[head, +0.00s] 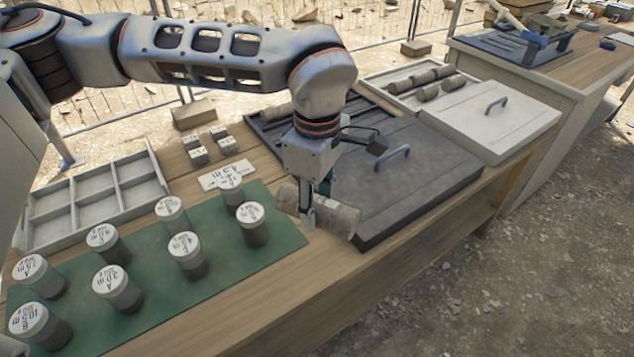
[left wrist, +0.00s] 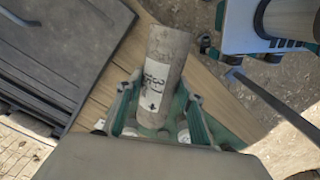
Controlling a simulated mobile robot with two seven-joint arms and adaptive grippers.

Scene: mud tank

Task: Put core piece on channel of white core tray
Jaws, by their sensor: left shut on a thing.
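My left gripper (head: 310,206) is shut on a grey cylindrical core piece (head: 337,217), which lies crosswise in its jaws, above the table beside the dark tray. In the left wrist view the core piece (left wrist: 167,55) lies between the fingers, with a white label and a dark arrow facing the camera. The white core tray (head: 395,86) stands at the back right, beyond the dark tray. Several core pieces (head: 427,92) lie in its channels, and its nearer right part is under a white lid (head: 500,118).
A dark core tray with a handled lid (head: 420,165) lies between gripper and white tray. Several labelled upright cylinders (head: 188,256) stand on a green mat (head: 185,313). An empty divided tray (head: 92,198) is at left. Another bench (head: 545,75) stands at upper right.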

